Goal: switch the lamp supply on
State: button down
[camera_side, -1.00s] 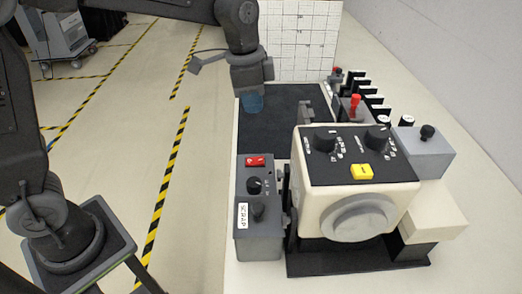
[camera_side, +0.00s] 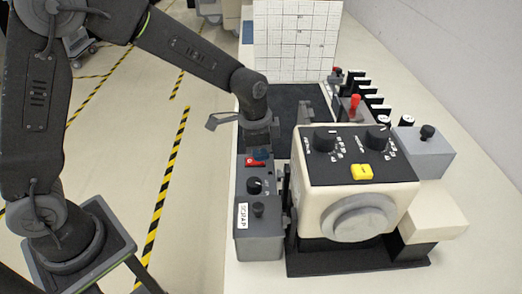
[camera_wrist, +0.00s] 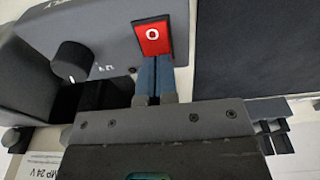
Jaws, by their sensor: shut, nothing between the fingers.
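A cream instrument (camera_side: 358,169) with dials and a yellow button stands close on the right. A dark mat (camera_side: 290,98) lies behind, with a white gridded board (camera_side: 295,40) at the back. Part of a "24 V" label (camera_wrist: 42,164) shows in the wrist view.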

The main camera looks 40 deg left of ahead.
aim_at(248, 161)
jog(key=shift+d+f, duration=0.1)
jog(key=shift+f, duration=0.4)
jog(key=shift+s, duration=0.1)
jog(key=shift+s+a+r, duration=0.25)
jog(key=shift+s+a, duration=0.15)
jog(key=shift+a, duration=0.15)
jog(key=shift+r, duration=0.5)
notch_tip(248, 161, up, 13)
jog(key=s+a, duration=0.1)
